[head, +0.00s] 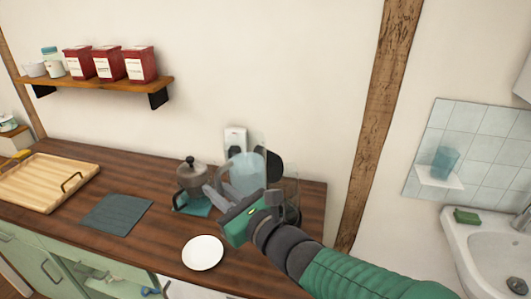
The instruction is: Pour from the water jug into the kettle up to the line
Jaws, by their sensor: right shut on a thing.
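The clear, bluish water jug (247,172) is above the back right part of the dark wooden counter. My right gripper (214,197) is shut on the jug at its near left side; the exact grip is hard to see. What looks like the glass kettle (291,190) stands just right of the jug, partly behind it and my wrist. A dark round part (268,161) behind the jug may be its lid. The fill line and water level cannot be made out. My left gripper is not in view.
A metal pot (190,175) on a teal mat stands close left of my gripper. A white plate (203,252) lies near the front edge. A dark mat (115,214) and wooden tray (48,182) lie further left. A sink (490,240) is at right.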

